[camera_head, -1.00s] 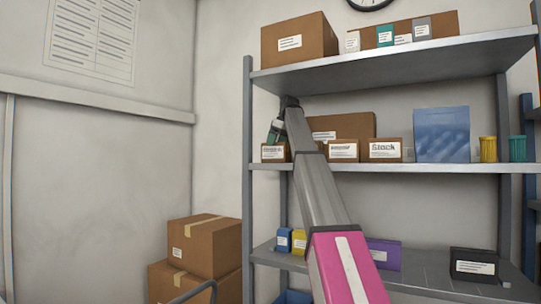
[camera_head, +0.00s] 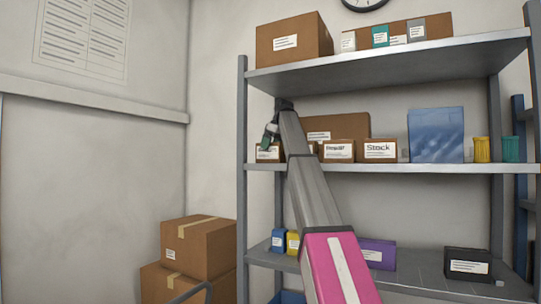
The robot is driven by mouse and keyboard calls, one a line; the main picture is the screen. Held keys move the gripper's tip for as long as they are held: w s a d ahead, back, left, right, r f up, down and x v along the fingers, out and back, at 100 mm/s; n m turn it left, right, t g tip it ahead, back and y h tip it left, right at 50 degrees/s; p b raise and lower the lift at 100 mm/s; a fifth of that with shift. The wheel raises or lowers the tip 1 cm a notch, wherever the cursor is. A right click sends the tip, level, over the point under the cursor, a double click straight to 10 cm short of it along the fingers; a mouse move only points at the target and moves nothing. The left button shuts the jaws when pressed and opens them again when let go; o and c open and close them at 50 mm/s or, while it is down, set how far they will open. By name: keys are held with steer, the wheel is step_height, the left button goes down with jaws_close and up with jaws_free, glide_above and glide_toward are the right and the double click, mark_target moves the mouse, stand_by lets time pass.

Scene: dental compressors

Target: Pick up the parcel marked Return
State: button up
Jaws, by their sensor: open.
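Small brown parcels with white labels stand in a row on the middle shelf. The leftmost parcel (camera_head: 275,157) has a label too blurred to read. Another parcel (camera_head: 338,152) has a label that looks like "Repair", but I cannot be sure. The parcel to its right (camera_head: 380,151) reads "Stock". A further parcel is mostly hidden behind my arm. No label reads clearly as "Return". My gripper (camera_head: 267,141) is open, at the shelf's left end, just above or in front of the leftmost parcel. I cannot tell whether it touches it.
The grey shelf unit (camera_head: 400,168) has a left post (camera_head: 242,190) close to my gripper. A larger brown box (camera_head: 345,127) stands behind the row. A blue box (camera_head: 435,135) and yellow and teal cups are to the right. The upper shelf hangs above my arm.

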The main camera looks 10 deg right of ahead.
steer(key=shift+c, duration=0.4)
steer(key=c, duration=1.1)
steer(key=shift+o, duration=0.2)
steer(key=shift+r, duration=0.25)
steer(key=shift+a+r, duration=0.1)
steer(key=shift+r, duration=0.15)
